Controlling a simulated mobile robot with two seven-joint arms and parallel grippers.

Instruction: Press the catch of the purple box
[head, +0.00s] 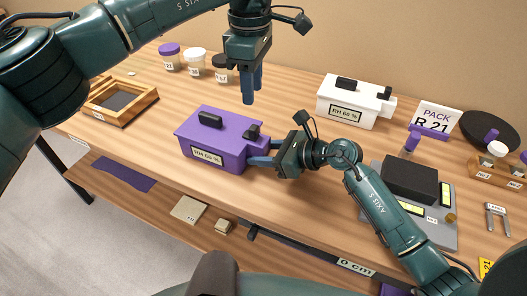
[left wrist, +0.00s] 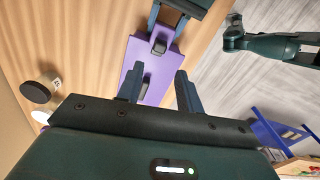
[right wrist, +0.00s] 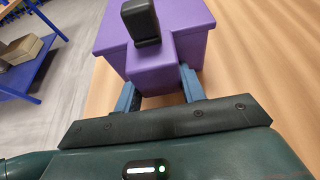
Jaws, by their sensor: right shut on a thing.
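The purple box (head: 225,128), labelled RH 60 %, sits upright on the bench with its lid down. A black handle (head: 210,119) is on its lid, and the black catch (head: 253,131) stands at its right end. My right gripper (head: 252,153) is shut on the purple block that juts out under the catch. The right wrist view shows its fingers on both sides of that block (right wrist: 157,75), with the catch (right wrist: 140,22) above. My left gripper (head: 248,101) is open and empty, pointing down above and behind the box. The catch (left wrist: 159,46) also shows in the left wrist view.
A white box (head: 345,112) with the same label stands behind to the right. A wooden tray (head: 143,101) is at the left, several jars (head: 195,63) at the back. A grey device (head: 437,232) lies under my right arm. Bench surface left of the box is clear.

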